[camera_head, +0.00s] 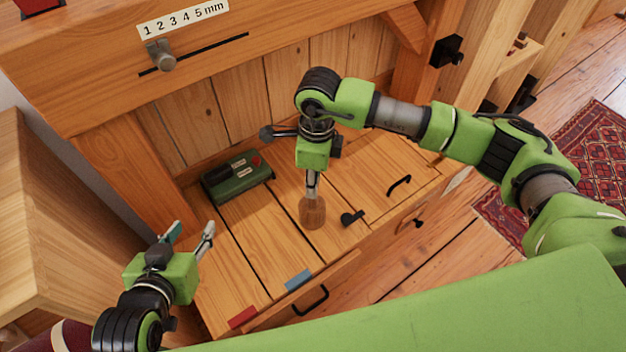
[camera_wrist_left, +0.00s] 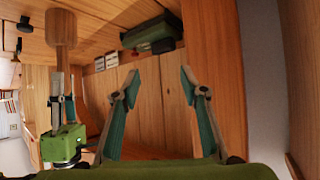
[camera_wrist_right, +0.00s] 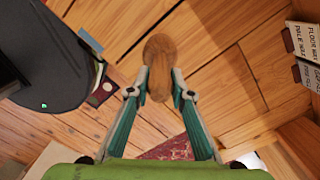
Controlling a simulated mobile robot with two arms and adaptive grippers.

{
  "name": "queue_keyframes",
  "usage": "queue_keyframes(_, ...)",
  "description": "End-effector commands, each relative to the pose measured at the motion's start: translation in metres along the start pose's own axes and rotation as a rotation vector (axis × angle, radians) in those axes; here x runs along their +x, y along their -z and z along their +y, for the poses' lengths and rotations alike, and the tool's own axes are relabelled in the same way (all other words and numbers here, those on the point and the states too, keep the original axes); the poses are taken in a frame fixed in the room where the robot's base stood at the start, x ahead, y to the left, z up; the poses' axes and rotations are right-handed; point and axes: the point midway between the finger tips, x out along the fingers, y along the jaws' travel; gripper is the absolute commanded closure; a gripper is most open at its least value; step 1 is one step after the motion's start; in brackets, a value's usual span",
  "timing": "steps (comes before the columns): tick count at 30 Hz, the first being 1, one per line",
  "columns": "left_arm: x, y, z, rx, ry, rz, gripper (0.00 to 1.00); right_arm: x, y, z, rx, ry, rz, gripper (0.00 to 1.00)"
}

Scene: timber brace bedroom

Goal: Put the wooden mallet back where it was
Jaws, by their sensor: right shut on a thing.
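The wooden mallet (camera_head: 313,213), brown with a rounded end, is held by my right gripper (camera_head: 312,194) over the middle of the wooden bench top (camera_head: 262,240). In the right wrist view the mallet (camera_wrist_right: 158,54) sits between the two fingertips (camera_wrist_right: 159,78). It also shows in the left wrist view (camera_wrist_left: 61,28), beyond the left fingers. I cannot tell whether it touches the wood. My left gripper (camera_head: 191,234) is open and empty at the left of the bench; its spread fingers (camera_wrist_left: 160,76) show in the left wrist view.
A green box (camera_head: 238,177) stands at the back left of the bench top. A black knob (camera_head: 352,217) is right of the mallet. Red (camera_head: 242,317) and blue (camera_head: 298,279) tags lie at the front edge. A wooden cabinet (camera_head: 60,210) stands left.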

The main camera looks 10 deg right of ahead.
Motion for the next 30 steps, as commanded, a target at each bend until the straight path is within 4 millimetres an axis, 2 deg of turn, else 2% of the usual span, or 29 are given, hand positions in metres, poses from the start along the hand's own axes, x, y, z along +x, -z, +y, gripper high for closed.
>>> queue_keyframes(1, 0.000, 0.001, 0.000, 0.000, 0.000, 0.005, 0.60, 0.000, 0.000, -0.001, 0.000, 0.001, -0.002, 1.00)
queue_keyframes(2, 0.001, 0.002, 0.000, 0.000, 0.000, 0.008, 0.60, 0.001, 0.000, 0.000, 0.000, 0.000, 0.000, 0.77)
queue_keyframes(3, 0.001, 0.002, 0.000, 0.000, 0.000, 0.008, 0.60, 0.000, 0.000, 0.000, 0.000, 0.000, 0.000, 0.66)
queue_keyframes(4, 0.001, 0.002, 0.000, 0.000, 0.000, 0.008, 0.60, 0.000, 0.000, 0.000, 0.000, 0.000, 0.000, 0.63)
queue_keyframes(17, 0.000, 0.001, 0.001, 0.000, -0.002, -0.003, 0.60, -0.002, 0.000, 0.000, 0.000, 0.000, 0.000, 0.63)
queue_keyframes(19, -0.003, -0.009, 0.000, -0.001, -0.001, -0.046, 0.60, -0.004, 0.000, 0.000, 0.000, 0.000, 0.000, 0.63)
queue_keyframes(23, -0.010, -0.033, -0.003, -0.002, 0.006, -0.150, 0.60, -0.025, 0.000, -0.001, 0.000, 0.003, -0.002, 0.63)
queue_keyframes(30, -0.035, -0.084, -0.009, -0.007, 0.020, -0.384, 0.60, -0.071, 0.000, -0.001, 0.000, 0.003, -0.002, 0.63)
